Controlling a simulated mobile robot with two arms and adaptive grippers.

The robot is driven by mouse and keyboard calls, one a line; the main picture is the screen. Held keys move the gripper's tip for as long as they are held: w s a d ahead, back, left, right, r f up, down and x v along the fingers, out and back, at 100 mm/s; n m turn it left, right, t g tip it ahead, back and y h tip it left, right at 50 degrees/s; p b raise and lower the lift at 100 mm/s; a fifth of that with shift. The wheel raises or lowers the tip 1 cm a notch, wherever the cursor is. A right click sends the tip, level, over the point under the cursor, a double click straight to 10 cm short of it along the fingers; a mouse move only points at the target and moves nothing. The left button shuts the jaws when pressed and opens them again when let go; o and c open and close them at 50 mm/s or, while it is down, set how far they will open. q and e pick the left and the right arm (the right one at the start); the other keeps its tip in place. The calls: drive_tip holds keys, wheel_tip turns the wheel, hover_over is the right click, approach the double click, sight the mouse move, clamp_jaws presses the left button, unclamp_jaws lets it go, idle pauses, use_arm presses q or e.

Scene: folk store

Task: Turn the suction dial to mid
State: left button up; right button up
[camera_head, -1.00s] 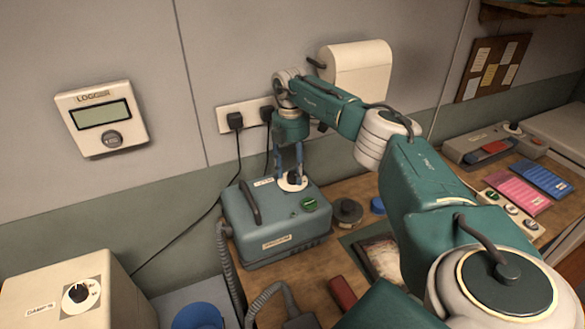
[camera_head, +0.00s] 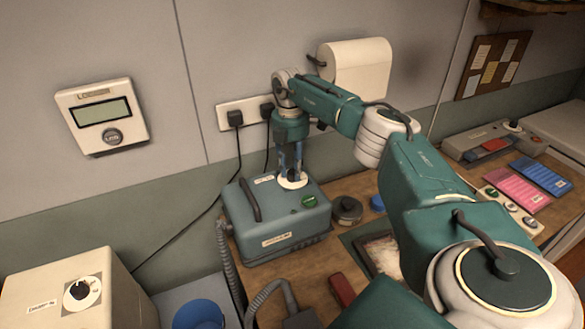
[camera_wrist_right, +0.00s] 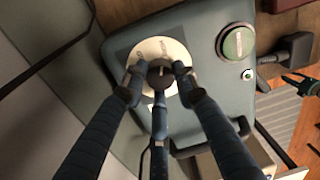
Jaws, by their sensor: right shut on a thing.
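The suction unit (camera_head: 275,222) is a grey-blue box with a black handle, standing on the wooden bench below the wall sockets. Its dial is a dark knob on a round white plate (camera_head: 292,181) on the box top. My right gripper (camera_head: 290,172) points straight down over this plate. In the right wrist view the gripper (camera_wrist_right: 159,80) has its fingers closed around the dark dial knob (camera_wrist_right: 160,72), with the white plate (camera_wrist_right: 148,50) around it. The markings on the plate are too small to read.
A green button (camera_head: 309,201) sits on the box beside the dial. A corrugated hose (camera_head: 228,262) runs down its left side. A cream box with another dial (camera_head: 82,292) stands at the lower left. A blue cup (camera_head: 198,315) and a dark round object (camera_head: 347,210) are nearby.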

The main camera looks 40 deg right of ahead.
sight(291, 172)
drive_tip(key=n+p, duration=0.1)
drive_tip(key=n, duration=0.9)
drive_tip(key=shift+a+n, duration=0.1)
drive_tip(key=shift+n, duration=0.3)
idle(0.4)
drive_tip(key=o, duration=1.1)
drive_tip(key=shift+r, duration=0.1)
drive_tip(key=shift+o, duration=0.2)
wheel_tip(291, 172, up, 8)
drive_tip(key=shift+w+a+f, duration=0.1)
drive_tip(key=shift+a+f, duration=0.05)
drive_tip(key=shift+f, duration=0.1)
drive_tip(key=shift+f, duration=0.1)
